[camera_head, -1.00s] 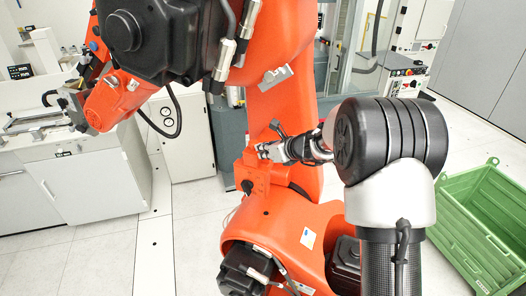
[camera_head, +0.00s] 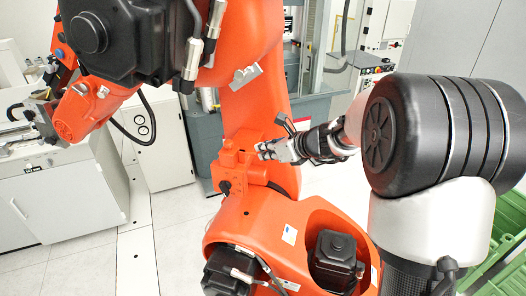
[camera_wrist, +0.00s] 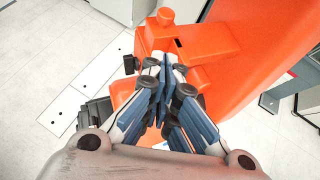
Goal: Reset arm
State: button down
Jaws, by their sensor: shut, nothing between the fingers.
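My gripper (camera_head: 268,151) shows in the middle of the head view, at the end of my white and black arm. It points left, in front of the orange industrial robot (camera_head: 255,110). In the wrist view my gripper (camera_wrist: 163,66) has its fingers together with nothing between them. The orange robot's body (camera_wrist: 240,50) lies behind and beyond the fingertips there. I cannot tell whether the fingertips touch it. My black elbow joint covers part of the right side of the head view.
A green crate (camera_head: 509,215) stands at the right, mostly hidden behind my arm. A white cabinet (camera_head: 65,205) is at the left. A testing machine (camera_head: 315,60) and a control panel (camera_head: 372,80) stand at the back. Pale floor shows at the lower left.

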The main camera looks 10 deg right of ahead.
jog(key=s+a+f+n+g+b, duration=0.2)
jog(key=s+a+f+n+b, duration=0.2)
jog(key=s+n+b, duration=0.45)
jog(key=s+a+f+n+g+b, duration=0.25)
jog(key=s+n+b, duration=0.3)
jog(key=s, duration=0.65)
jog(key=s+d+f+n+h+b, duration=0.3)
jog(key=s+f+n+b, duration=0.2)
jog(key=s+f+n, duration=0.2)
jog(key=s+d+f+n+h+b, duration=0.3)
jog(key=s+f+n+b, duration=0.3)
jog(key=s, duration=0.5)
notch_tip(320, 180, down, 3)
jog(key=shift+s+d+r+n+h, duration=0.2)
jog(key=shift+s+d+n+h, duration=0.2)
jog(key=shift+n, duration=0.6)
